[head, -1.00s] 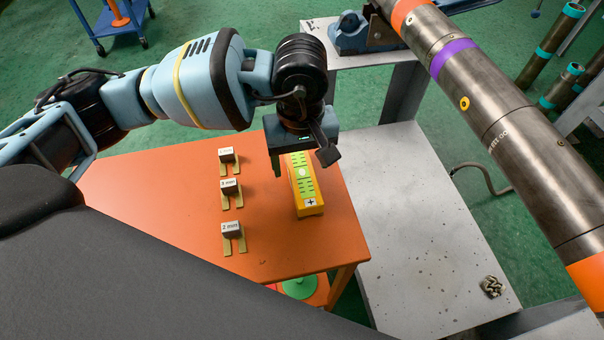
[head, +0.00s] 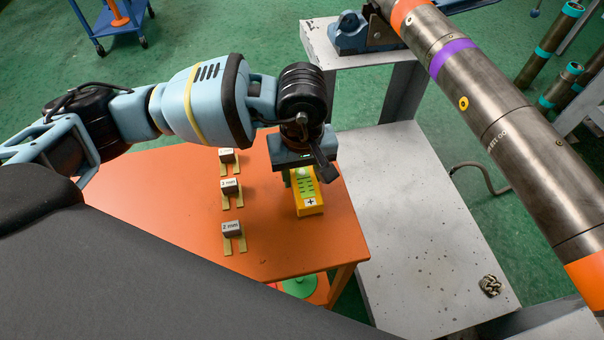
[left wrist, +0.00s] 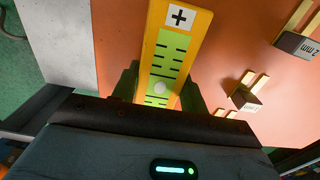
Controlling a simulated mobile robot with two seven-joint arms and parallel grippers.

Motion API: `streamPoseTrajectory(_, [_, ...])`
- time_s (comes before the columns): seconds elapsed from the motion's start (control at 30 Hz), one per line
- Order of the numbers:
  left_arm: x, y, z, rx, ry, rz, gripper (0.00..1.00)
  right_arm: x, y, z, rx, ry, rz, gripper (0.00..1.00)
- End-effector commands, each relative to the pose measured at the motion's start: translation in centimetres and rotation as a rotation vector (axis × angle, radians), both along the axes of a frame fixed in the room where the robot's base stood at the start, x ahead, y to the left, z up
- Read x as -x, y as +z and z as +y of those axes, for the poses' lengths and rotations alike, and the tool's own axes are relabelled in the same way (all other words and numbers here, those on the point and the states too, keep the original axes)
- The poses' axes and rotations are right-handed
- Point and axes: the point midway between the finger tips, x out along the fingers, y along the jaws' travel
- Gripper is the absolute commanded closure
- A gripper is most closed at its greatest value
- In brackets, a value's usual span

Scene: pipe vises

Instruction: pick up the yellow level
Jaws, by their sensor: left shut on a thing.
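The yellow level (head: 309,202) lies on the orange table near its right edge, with a green scale face and a plus mark on its near end. My left gripper (head: 304,177) is over the far part of the level, pointing down, and is shut on it. In the left wrist view the level (left wrist: 176,52) runs between the two dark fingers of the left gripper (left wrist: 158,88), one on each side. The level's far end is hidden under the gripper. My right gripper is in neither view.
Several grey "mm" blocks with yellow legs, one of them here (head: 232,229), stand left of the level on the orange table (head: 180,215). A grey metal bench (head: 425,235) adjoins on the right. A large steel pipe (head: 490,120) slants above it.

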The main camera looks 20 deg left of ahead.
Motion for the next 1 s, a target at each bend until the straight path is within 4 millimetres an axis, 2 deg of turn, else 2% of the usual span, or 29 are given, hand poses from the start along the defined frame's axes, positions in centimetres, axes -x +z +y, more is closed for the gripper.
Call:
streamPoseTrajectory(0.37, [-0.1, 0.6, 0.0, 0.001, 0.000, -0.003, 0.92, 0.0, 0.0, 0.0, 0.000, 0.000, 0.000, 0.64])
streamPoseTrajectory(0.47, [-0.1, 1.6, 0.0, 0.003, 0.000, -0.004, 0.92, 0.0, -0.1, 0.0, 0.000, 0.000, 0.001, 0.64])
streamPoseTrajectory(0.6, [-0.1, 3.8, 0.0, 0.002, -0.001, -0.006, 0.92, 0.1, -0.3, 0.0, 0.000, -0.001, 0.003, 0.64])
streamPoseTrajectory(1.0, [5.4, 4.3, 7.8, -0.001, 0.004, 0.000, 0.92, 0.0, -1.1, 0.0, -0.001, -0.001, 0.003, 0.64])
